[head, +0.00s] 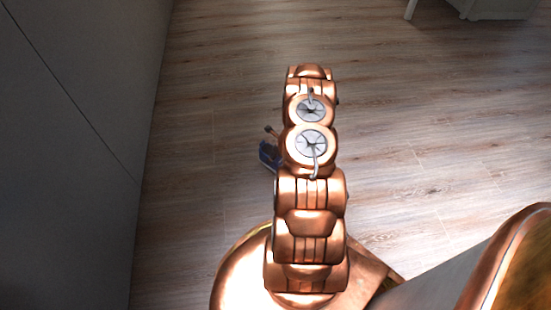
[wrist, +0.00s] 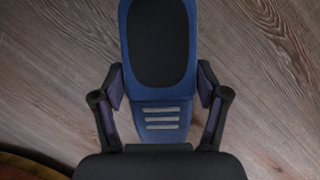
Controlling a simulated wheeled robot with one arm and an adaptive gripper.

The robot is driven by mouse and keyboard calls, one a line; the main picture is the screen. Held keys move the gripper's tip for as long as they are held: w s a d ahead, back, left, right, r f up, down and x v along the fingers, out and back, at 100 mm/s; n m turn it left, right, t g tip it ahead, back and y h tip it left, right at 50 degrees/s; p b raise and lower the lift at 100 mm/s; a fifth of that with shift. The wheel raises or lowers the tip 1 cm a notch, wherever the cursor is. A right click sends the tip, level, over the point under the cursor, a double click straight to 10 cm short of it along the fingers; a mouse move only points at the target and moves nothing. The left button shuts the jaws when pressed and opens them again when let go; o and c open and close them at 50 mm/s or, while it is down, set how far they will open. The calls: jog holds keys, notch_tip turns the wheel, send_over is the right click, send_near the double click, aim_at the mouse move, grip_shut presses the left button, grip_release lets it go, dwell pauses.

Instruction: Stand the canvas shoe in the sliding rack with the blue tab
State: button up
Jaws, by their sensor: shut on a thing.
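The canvas shoe (wrist: 124,30) is blue with a black oval area and pale stripes across its near part. In the wrist view it lies between the two fingers of my gripper (wrist: 160,85), which is shut on it, one finger at each side. In the head view a small part of the blue shoe (head: 268,155) shows left of my arm, over the floor. My arm hides the rest of it and most of the gripper there. The sliding rack with the blue tab is not in either view.
A tall grey panelled surface (head: 70,150) runs along the left side. The foot of a pale piece of furniture (head: 490,8) shows at the top right.

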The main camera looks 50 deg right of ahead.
jog(key=shift+f, duration=0.85)
jog(key=shift+f, duration=0.15)
jog(key=o, duration=1.3)
jog(key=shift+f+b, duration=0.1)
jog(key=shift+b, duration=0.25)
